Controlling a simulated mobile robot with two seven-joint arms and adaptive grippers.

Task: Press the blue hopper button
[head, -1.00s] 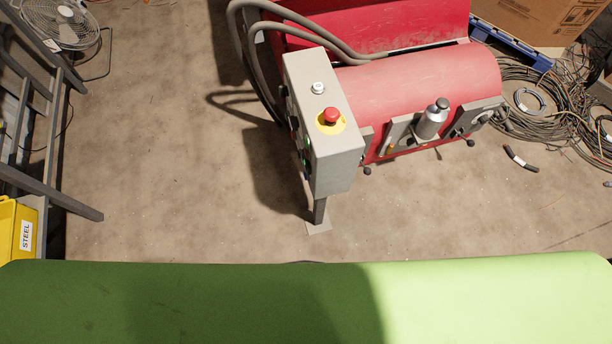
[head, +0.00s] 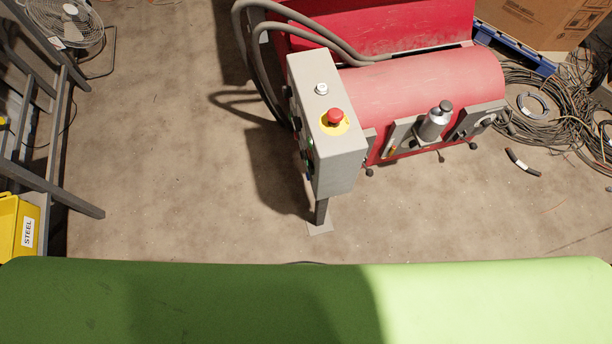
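A grey control box (head: 335,148) stands on a post in front of the red machine (head: 430,82) in the head view. A red mushroom button (head: 335,116) on a yellow disc and a small white knob or lamp (head: 321,89) sit on its top. The box's left side face is seen at a steep angle and carries several small dark and green controls (head: 308,143). I cannot make out a blue button there for certain. Neither of my grippers is in view.
A green surface (head: 480,300) fills the bottom of the view. Bare floor (head: 170,170) lies left of the box. A ladder-like frame, a fan (head: 72,18) and a yellow STEEL bin (head: 18,225) are at the left. Cable coils (head: 540,105) lie at the right.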

